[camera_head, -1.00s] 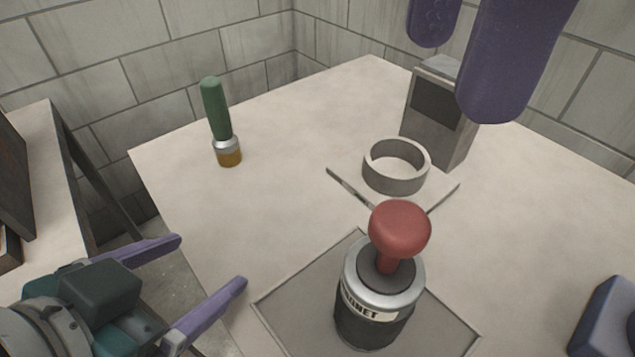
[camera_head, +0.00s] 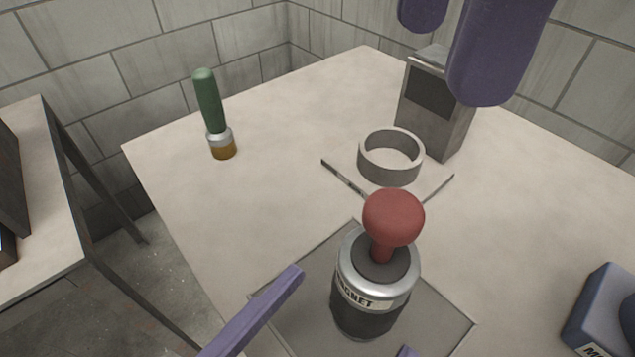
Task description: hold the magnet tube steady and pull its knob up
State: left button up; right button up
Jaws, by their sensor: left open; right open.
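The magnet tube (camera_head: 368,309) stands upright on a grey square mat (camera_head: 306,325). It has a dark body, a silver collar and a label reading partly "GNET". Its red knob (camera_head: 393,216) sits on a short red stem at the top. My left gripper (camera_head: 353,311) is open, low at the tube's near side. One purple finger shows left of the tube and only the other's tip shows at the bottom edge; I cannot tell if either touches. My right gripper (camera_head: 452,66) is open and empty, high at the top of the view, apart from the knob.
A grey ring (camera_head: 391,165) on a light plate stands behind the tube, with a grey box (camera_head: 433,125) behind it. A green-handled tool (camera_head: 210,105) stands at back left. A blue-grey block (camera_head: 605,310) lies at right. The table between is clear.

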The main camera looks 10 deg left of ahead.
aim_at(353, 303)
pick_arm(q)
jog(key=x, duration=0.6)
jog(key=shift+w, duration=0.1)
jog(key=shift+c, duration=0.2)
